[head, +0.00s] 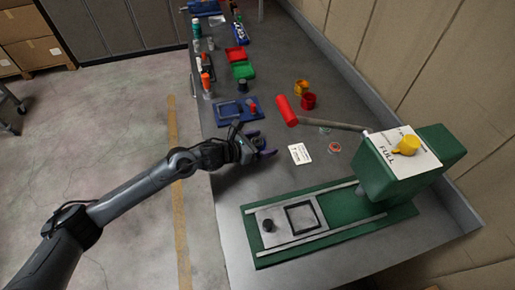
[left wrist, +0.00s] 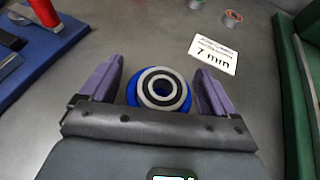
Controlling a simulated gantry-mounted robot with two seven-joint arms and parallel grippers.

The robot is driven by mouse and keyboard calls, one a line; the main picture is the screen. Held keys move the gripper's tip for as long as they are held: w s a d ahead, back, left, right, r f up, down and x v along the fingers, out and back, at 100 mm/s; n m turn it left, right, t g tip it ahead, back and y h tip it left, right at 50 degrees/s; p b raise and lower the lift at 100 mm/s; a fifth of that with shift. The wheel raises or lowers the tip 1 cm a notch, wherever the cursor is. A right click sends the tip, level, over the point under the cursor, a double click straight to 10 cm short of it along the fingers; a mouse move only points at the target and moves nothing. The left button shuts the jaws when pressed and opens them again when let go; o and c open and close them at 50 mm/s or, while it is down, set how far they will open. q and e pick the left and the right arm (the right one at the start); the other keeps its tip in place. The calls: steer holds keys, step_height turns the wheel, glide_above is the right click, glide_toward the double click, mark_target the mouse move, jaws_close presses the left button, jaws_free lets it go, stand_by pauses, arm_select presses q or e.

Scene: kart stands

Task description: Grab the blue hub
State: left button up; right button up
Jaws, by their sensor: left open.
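The blue hub shows in the left wrist view as a blue ring (left wrist: 134,93) with a white and black bearing in its centre. It lies on the grey table between the two purple fingers of my left gripper (left wrist: 159,72). The fingers are open, one on each side of the hub, with a small gap visible beside each. In the head view my left gripper (head: 261,145) is low over the table, and the hub cannot be made out there. My right gripper is in neither view.
A white "7 mm" card (head: 300,153) lies right of the gripper, with small rings (head: 334,148) beyond. A blue fixture (head: 228,113) stands behind. Red and yellow cups stand farther back.

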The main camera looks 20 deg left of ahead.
arm_select(q)
steer(key=shift+f, duration=0.1)
steer(key=c, duration=1.3)
